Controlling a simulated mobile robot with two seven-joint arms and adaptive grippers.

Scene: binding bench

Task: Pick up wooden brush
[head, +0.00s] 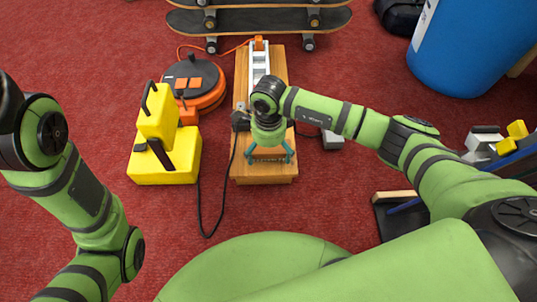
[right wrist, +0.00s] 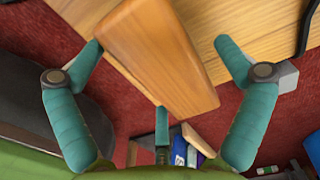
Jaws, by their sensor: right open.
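The wooden brush (right wrist: 157,55) is an orange-brown block in the right wrist view, over the paler wooden bench top (right wrist: 205,18). In the head view the brush (head: 268,153) shows only in part at the near end of the bench (head: 262,172), below my right wrist. My right gripper (head: 270,155) is open, with its teal fingers on either side of the brush. In the right wrist view the gripper's fingers (right wrist: 160,46) stand apart, with gaps to the brush's sides. My left arm shows at the left of the head view, but its gripper is out of view.
A yellow case (head: 165,150) stands left of the bench, with an orange cable reel (head: 197,84) behind it. A black cable (head: 201,218) loops over the red floor. Skateboards (head: 258,20) lie at the back. A blue barrel (head: 470,50) stands at back right.

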